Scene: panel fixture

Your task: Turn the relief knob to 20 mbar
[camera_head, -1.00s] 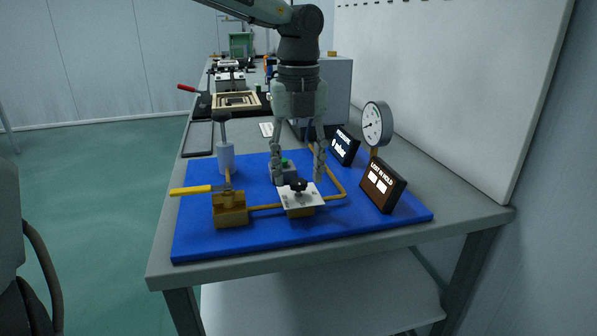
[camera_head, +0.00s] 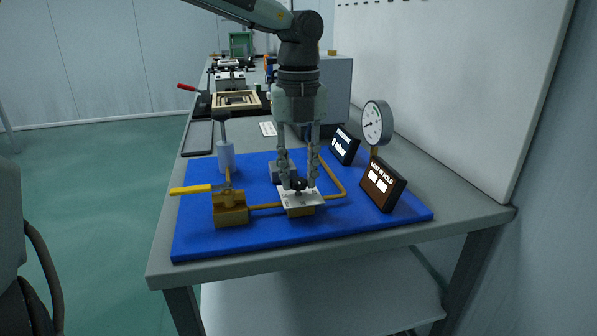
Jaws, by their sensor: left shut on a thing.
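The black relief knob (camera_head: 298,185) stands on a small white plate (camera_head: 314,198) over a brass block, in the front middle of the blue board. My left gripper (camera_head: 298,186) points straight down over it, with its fingers closed on either side of the knob. The knob is partly hidden between the fingertips. A round dial gauge (camera_head: 376,123) stands on a brass stem at the right. A black display (camera_head: 344,145) behind the board's middle appears to read 0 mbar. My right gripper does not show.
A brass valve (camera_head: 230,208) with a yellow lever (camera_head: 190,190) sits left of the knob. A white pump cylinder (camera_head: 226,157) stands behind it. A brown display (camera_head: 383,184) stands at right. Brass pipes run across the blue board (camera_head: 340,226); its front strip is clear.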

